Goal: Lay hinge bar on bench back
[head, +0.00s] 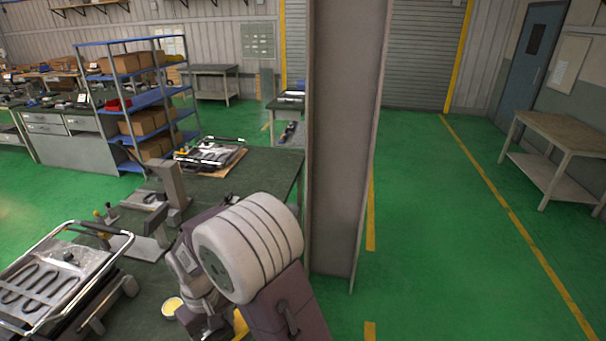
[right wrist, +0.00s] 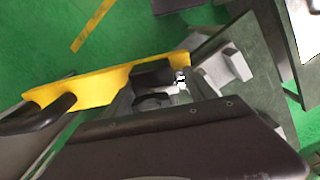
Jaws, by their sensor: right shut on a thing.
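A long yellow bar, which I take to be the hinge bar (right wrist: 90,87), crosses the right wrist view from the left to the middle. My right gripper (right wrist: 155,88) is shut on it near its right end. The jaws partly hide the bar. In the head view only a small yellow piece (head: 240,323) shows beside my right arm, which hides the gripper. The dark-green-topped bench (head: 268,172) lies beneath and beyond the arm. In the right wrist view the bench edge (right wrist: 262,62) is at the right. My left gripper is not in view.
A tray with a heating element (head: 50,280) stands at the left, another tray (head: 208,152) on the bench's far end. A grey fixture (head: 172,192) and a yellow round dish (head: 172,306) are near my arm. A column (head: 345,130) stands right of the bench.

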